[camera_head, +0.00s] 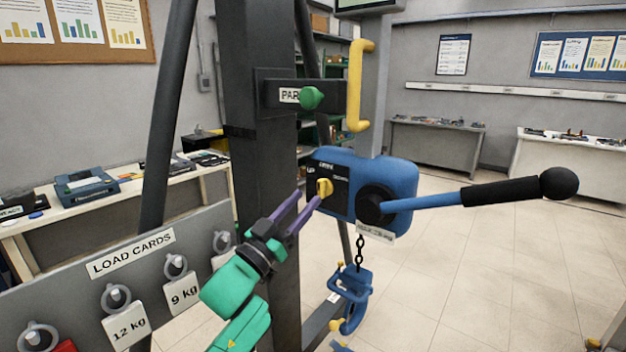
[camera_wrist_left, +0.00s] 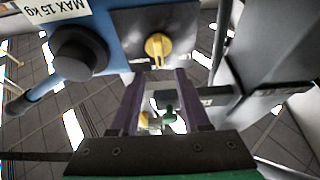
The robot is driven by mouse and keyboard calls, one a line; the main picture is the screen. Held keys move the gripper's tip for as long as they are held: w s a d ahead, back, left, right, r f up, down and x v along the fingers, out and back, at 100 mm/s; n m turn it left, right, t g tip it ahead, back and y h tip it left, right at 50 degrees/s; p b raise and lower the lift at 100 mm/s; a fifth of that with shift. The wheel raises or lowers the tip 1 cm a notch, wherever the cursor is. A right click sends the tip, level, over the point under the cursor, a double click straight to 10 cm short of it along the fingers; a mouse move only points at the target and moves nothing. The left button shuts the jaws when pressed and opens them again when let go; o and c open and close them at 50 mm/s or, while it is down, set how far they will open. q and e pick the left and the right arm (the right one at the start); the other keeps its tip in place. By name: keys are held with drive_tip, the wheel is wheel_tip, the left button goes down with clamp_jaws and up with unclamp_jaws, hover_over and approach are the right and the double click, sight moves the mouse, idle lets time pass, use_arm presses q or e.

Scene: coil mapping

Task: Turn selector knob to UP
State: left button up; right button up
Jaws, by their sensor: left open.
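The yellow selector knob (camera_head: 324,188) sits on a black plate (camera_head: 338,174) on the blue hoist body (camera_head: 398,176). The plate carries white lettering, with "UP" at its left and "DOWN" at its right. In the left wrist view the knob (camera_wrist_left: 158,48) lies just beyond my left gripper (camera_wrist_left: 158,76). My left gripper, with purple fingers, also shows in the head view (camera_head: 308,198). Its fingers are apart, and their tips are close to the knob; I cannot tell whether they touch it. My right gripper is not in view.
A lever with a black grip (camera_head: 500,192) sticks out right from the hoist. A chain and blue hook block (camera_head: 352,285) hang below. A dark column (camera_head: 262,130) stands behind my left gripper. A load cards board (camera_head: 130,265) is at lower left. A yellow handle (camera_head: 356,85) is above.

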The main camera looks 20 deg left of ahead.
sight(319, 184)
use_arm(q)
drive_tip(key=p+x, duration=0.1)
drive_tip(key=x, duration=0.3)
drive_tip(key=shift+w+d, duration=0.15)
drive_tip(key=shift+w, duration=0.25)
drive_tip(key=shift+s, duration=0.1)
clamp_jaws()
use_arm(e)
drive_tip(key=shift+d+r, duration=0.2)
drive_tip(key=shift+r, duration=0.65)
